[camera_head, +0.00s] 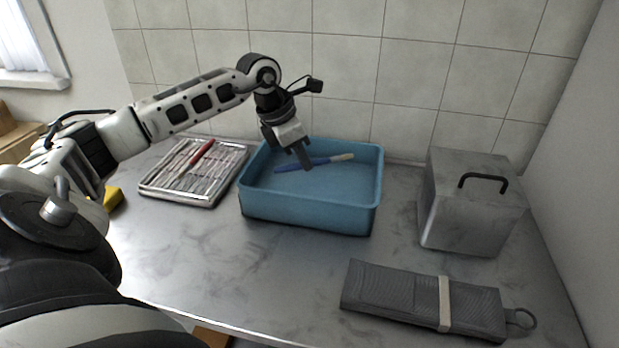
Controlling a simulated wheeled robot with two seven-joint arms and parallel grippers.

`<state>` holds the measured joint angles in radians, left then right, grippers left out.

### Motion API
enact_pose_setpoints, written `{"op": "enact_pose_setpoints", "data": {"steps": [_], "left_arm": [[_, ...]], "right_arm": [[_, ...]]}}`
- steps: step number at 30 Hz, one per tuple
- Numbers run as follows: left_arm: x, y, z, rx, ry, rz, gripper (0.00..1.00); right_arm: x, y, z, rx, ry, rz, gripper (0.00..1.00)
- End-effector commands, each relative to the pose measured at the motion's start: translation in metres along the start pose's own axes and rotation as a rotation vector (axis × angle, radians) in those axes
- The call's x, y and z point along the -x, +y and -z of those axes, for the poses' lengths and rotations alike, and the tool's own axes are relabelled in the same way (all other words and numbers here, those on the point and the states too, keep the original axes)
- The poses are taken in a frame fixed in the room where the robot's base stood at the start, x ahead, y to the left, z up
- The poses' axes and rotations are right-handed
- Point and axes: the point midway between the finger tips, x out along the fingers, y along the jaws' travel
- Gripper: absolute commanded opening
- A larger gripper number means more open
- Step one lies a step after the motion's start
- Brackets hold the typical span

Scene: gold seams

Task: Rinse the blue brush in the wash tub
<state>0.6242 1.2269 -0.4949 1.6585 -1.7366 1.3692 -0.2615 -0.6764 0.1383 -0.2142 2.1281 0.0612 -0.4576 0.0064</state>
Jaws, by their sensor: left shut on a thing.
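The blue wash tub (310,213) stands on the metal counter near the tiled wall. The blue brush (326,160) has a blue handle and a pale tip pointing right. My left gripper (304,161) reaches in over the tub from the left, pointing down, and is shut on the brush's handle. The brush lies roughly level within the tub's opening. I cannot tell whether it touches the tub's bottom or any water. My right gripper is not in view.
A ribbed metal tray (158,190) holding a red-handled brush (200,153) stands left of the tub. A metal box (460,218) with a black handle stands right. A grey strapped roll (390,297) lies at the front right. The counter (240,270) before the tub is clear.

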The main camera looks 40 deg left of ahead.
Motion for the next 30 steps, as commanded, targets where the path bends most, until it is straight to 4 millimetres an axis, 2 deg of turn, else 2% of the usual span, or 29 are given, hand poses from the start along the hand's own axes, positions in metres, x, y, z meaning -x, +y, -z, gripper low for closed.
{"op": "enact_pose_setpoints", "data": {"steps": [1, 15, 30], "left_arm": [[0.007, 0.000, -0.003, 0.000, -0.001, -0.001, 0.00], [0.041, 0.000, -0.017, 0.000, 0.000, -0.001, 0.00], [0.044, 0.000, -0.018, 0.000, 0.000, 0.000, 0.00]], "right_arm": [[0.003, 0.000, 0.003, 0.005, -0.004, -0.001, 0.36], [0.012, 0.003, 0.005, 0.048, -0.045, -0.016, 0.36], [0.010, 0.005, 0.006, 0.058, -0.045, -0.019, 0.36]]}}
